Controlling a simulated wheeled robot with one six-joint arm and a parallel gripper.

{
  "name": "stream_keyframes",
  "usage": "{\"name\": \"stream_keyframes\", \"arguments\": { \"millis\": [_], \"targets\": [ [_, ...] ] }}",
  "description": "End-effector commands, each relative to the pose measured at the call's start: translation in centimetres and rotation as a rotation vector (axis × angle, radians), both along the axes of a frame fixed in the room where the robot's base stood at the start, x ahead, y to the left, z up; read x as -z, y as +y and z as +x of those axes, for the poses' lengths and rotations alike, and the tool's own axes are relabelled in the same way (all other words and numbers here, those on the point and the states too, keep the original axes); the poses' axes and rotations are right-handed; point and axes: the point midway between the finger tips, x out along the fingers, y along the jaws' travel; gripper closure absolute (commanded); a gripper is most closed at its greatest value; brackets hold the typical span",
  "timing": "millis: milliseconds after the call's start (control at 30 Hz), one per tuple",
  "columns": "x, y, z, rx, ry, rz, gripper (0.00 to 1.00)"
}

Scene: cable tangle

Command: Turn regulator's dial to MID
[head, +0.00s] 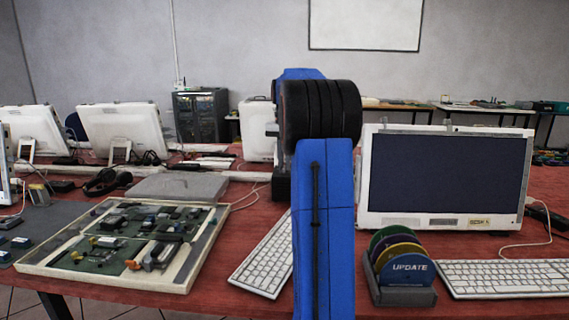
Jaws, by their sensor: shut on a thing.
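I cannot pick out a regulator or its dial in the head view. My blue arm with its black joint stands upright across the middle of the picture and hides part of the red table behind it. My gripper does not show; the arm may cover it. Whether anything is between its jaws cannot be seen.
The red table (255,208) carries a framed tray of circuit boards (30,262) at left and a keyboard (262,262) beside my arm. At right are a white monitor (445,178), a disc rack (405,296) with several discs, and another keyboard (505,278).

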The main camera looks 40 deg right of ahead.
Motion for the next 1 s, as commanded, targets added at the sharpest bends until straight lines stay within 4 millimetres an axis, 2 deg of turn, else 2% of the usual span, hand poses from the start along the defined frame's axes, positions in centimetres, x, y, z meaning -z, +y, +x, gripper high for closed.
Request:
{"name": "stream_keyframes", "arguments": {
  "millis": [400,933,967,1000],
  "targets": [
    [-0.06,0.0,0.02,-0.186,-0.001,0.0,1.0],
    [-0.07,-0.01,0.03,-0.21,-0.002,-0.001,1.0],
    [-0.07,-0.01,0.03,-0.209,-0.002,-0.001,0.82],
    [-0.06,-0.01,0.03,-0.209,-0.002,-0.001,0.72]
  ]
}}
